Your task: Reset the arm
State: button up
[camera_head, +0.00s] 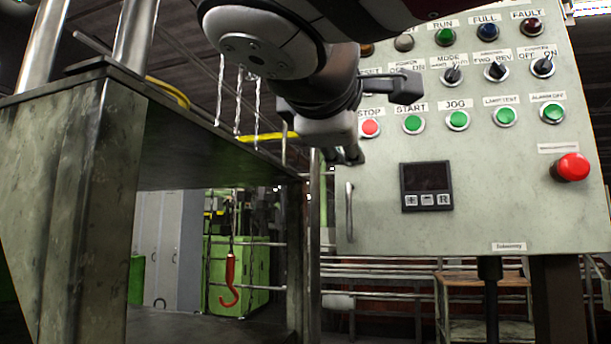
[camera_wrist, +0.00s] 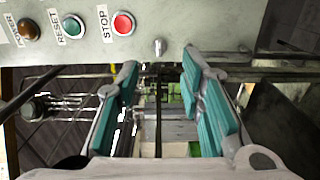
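My gripper (camera_head: 348,155) is in front of the left edge of the control panel (camera_head: 520,200), close to the red STOP button (camera_head: 370,127). In the wrist view my gripper (camera_wrist: 160,68) shows two teal-padded fingers spread apart with nothing between them. The fingertips lie below the panel's edge there, with the red STOP button (camera_wrist: 122,23) and the green RESET button (camera_wrist: 73,25) above and to the left. In the head view my arm hides part of the panel's upper left, including some of the labels. I see no contact between the fingers and the panel.
The panel carries green buttons, black knobs, lamps, a small dark display (camera_head: 427,187) and a red mushroom button (camera_head: 571,167). A metal machine frame (camera_head: 75,190) stands at left. A red hook (camera_head: 230,280) hangs before a green cabinet (camera_head: 255,262). Railings run behind.

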jog(key=shift+s+a, duration=0.2)
jog(key=shift+s, duration=0.5)
jog(key=s+d+f+m+g, duration=0.3)
jog(key=d+f, duration=0.2)
jog(key=f, duration=0.4)
jog(key=s+d+f+m+g, duration=0.25)
jog(key=d+f+g, duration=0.2)
jog(key=f, duration=0.55)
jog(key=s+d+f+m+g, duration=0.25)
jog(key=d+f, duration=0.35)
jog(key=f, duration=0.3)
jog(key=s+a+f+m+g+y, duration=0.3)
jog(key=s+f+m+g+y, duration=0.35)
jog(key=s+f, duration=1.15)
notch_tip(320, 180, up, 26)
jog(key=w+t+p, duration=0.1)
jog(key=t+p, duration=0.2)
jog(key=p, duration=2.1)
jog(key=shift+w+d+f+h, duration=0.15)
jog(key=shift+w+d+h, duration=0.25)
jog(key=shift+d+h, duration=0.05)
